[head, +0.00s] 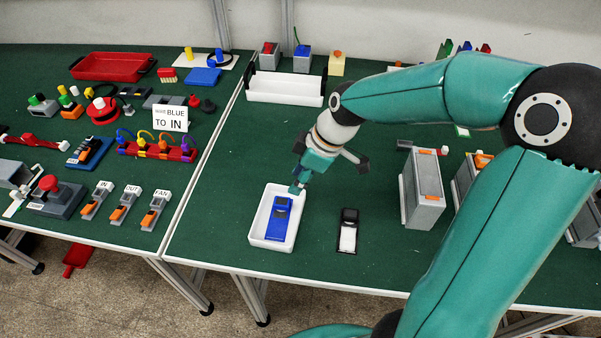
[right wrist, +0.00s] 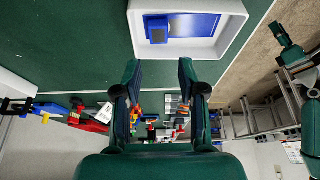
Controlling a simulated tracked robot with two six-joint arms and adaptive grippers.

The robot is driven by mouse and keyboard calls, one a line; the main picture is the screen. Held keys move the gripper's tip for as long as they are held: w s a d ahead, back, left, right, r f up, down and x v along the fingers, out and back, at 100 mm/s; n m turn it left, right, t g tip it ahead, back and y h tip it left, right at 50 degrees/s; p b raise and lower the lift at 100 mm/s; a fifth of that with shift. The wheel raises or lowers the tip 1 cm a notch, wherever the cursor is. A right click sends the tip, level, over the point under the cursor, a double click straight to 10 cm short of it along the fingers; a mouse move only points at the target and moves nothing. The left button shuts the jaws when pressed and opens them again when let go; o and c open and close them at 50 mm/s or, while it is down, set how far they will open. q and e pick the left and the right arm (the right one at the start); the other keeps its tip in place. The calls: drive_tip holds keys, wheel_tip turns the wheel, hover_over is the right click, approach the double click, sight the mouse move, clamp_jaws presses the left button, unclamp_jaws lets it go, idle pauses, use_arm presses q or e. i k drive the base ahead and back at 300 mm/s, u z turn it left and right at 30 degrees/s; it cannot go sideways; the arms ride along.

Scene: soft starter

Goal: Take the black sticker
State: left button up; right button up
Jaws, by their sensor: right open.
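A black and white piece (head: 348,232), which looks like the black sticker, lies on the green table right of a white tray (head: 254,232). A similar blue piece (head: 279,220) lies inside that tray; it also shows in the right wrist view (right wrist: 200,25). My right gripper (head: 328,174) is open and empty above the table, behind the tray and the black piece. Its two fingers stand apart in the right wrist view (right wrist: 158,75), where the black piece does not show. A teal part of mine at the right of that view may be my left gripper; its jaws are unclear.
Grey boxes (head: 422,190) stand right of the black piece, partly behind my right arm. A long white bin (head: 284,88) is at the back. A second table at left holds a red tray (head: 112,66), a sign (head: 171,118) and several parts. Table around the black piece is clear.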

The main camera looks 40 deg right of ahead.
sight(348, 232)
drive_tip(key=k, duration=0.95)
